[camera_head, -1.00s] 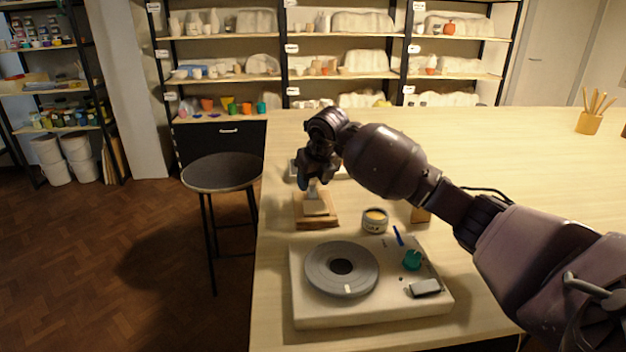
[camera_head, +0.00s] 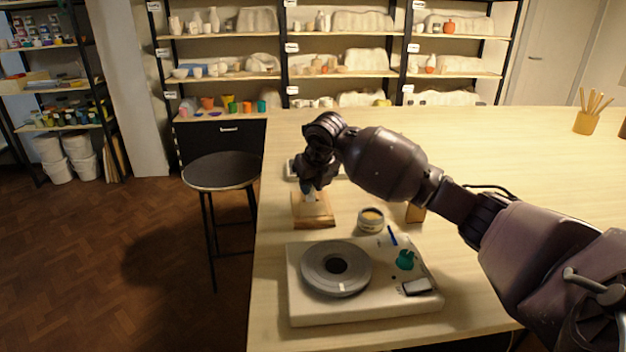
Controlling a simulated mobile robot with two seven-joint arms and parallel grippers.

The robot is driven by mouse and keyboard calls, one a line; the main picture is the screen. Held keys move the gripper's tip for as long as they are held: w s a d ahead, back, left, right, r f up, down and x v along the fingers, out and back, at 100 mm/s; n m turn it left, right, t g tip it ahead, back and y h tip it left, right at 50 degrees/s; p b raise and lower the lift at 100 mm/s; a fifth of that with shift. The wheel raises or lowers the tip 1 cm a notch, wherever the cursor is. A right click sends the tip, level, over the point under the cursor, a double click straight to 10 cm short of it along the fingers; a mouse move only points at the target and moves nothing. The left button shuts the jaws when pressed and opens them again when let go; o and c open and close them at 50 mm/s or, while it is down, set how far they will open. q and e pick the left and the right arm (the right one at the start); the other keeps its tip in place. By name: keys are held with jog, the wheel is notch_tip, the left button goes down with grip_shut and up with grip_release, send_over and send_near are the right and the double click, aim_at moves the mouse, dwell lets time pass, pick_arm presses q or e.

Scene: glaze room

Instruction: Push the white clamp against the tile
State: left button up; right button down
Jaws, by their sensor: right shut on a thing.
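My right gripper (camera_head: 308,187) reaches down from its arm over a wooden board (camera_head: 314,219) near the table's left edge. It is shut on a small whitish piece, which I take for the white clamp (camera_head: 311,198). The fingers hide most of this piece, which shows just above the board. I cannot make out the tile clearly, nor whether the clamp touches it. My left gripper is not in view.
A turntable device (camera_head: 305,312) with a grey disc stands in front of the board. An open tin (camera_head: 371,221) and a wooden block (camera_head: 415,213) are to the right. A flat pale item lies behind the gripper. The table's right side is mostly clear.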

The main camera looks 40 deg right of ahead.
jog(key=c, duration=0.9)
grip_release()
jog(key=shift+c, duration=0.2)
jog(key=shift+r, duration=0.2)
jog(key=p+v, duration=0.2)
jog(key=v, duration=0.8)
jog(key=shift+r, duration=0.15)
jog(key=shift+s, duration=0.15)
